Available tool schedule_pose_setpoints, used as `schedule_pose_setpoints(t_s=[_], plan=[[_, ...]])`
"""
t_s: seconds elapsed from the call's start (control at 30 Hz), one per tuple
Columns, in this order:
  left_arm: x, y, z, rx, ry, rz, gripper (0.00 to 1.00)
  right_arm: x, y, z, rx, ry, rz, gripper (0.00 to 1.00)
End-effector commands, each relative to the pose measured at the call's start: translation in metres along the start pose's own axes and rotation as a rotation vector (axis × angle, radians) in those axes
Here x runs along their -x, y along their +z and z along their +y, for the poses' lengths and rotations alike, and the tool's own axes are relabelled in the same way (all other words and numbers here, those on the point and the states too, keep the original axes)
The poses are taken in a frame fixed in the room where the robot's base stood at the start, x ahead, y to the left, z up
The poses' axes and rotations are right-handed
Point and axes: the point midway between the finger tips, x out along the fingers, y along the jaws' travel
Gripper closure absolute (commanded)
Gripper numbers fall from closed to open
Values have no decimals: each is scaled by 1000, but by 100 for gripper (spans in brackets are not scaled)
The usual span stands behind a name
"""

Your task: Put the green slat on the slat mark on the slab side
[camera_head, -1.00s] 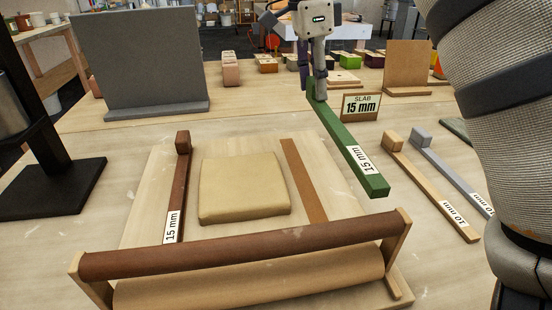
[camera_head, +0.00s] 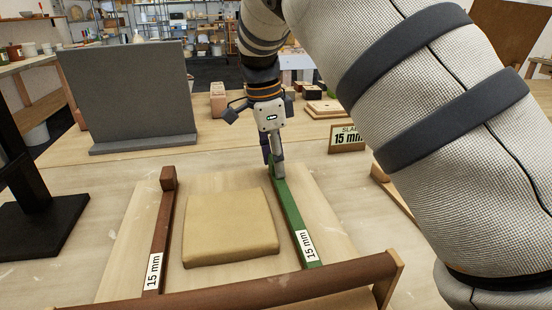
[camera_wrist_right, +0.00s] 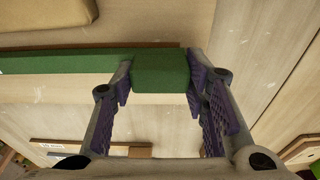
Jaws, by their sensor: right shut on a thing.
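The green slat (camera_head: 292,220), labelled 15 mm, lies lengthwise along the right side of the tan slab (camera_head: 230,225), with a gap between them. My right gripper (camera_head: 277,168) is shut on the raised block at the slat's far end. In the right wrist view the green slat (camera_wrist_right: 60,62) has its end block between both fingers (camera_wrist_right: 159,78). The slat mark is mostly hidden by the slat; a thin brown strip (camera_wrist_right: 110,45) shows along its edge in the wrist view. I cannot tell whether the slat touches the board. My left gripper is not in view.
A brown 15 mm slat (camera_head: 161,235) lies left of the slab on the pale board (camera_head: 122,262). A brown roller (camera_head: 240,293) crosses the front. A grey upright panel (camera_head: 125,95) stands behind left, a SLAB 15 mm sign (camera_head: 347,140) behind right.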

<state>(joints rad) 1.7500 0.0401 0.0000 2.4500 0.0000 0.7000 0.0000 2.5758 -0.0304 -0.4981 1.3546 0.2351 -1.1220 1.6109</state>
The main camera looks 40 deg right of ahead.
Motion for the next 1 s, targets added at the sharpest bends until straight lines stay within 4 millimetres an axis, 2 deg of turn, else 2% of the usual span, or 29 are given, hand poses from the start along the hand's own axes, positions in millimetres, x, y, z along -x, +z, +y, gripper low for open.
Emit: schedule_pose_setpoints(t_s=[0.07, 0.1, 0.2, 0.47, 0.57, 0.9, 1.0], plan=[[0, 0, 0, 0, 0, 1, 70, -2, 0, 0, 0, 0, 0, 90], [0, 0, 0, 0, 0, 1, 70, -3, 0, 0, 0, 1, 0, 57], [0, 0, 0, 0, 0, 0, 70, -2, 0, 0, 0, 1, 0, 39], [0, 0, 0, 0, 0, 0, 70, -2, 0, 0, 0, 0, 0, 39], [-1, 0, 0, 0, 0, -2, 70, 6, 0, -1, 1, -1, 0, 39], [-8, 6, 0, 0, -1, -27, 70, 90, 1, -1, 2, -1, 3, 39], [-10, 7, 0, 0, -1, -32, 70, 107, 1, -2, 2, 2, 3, 39]])
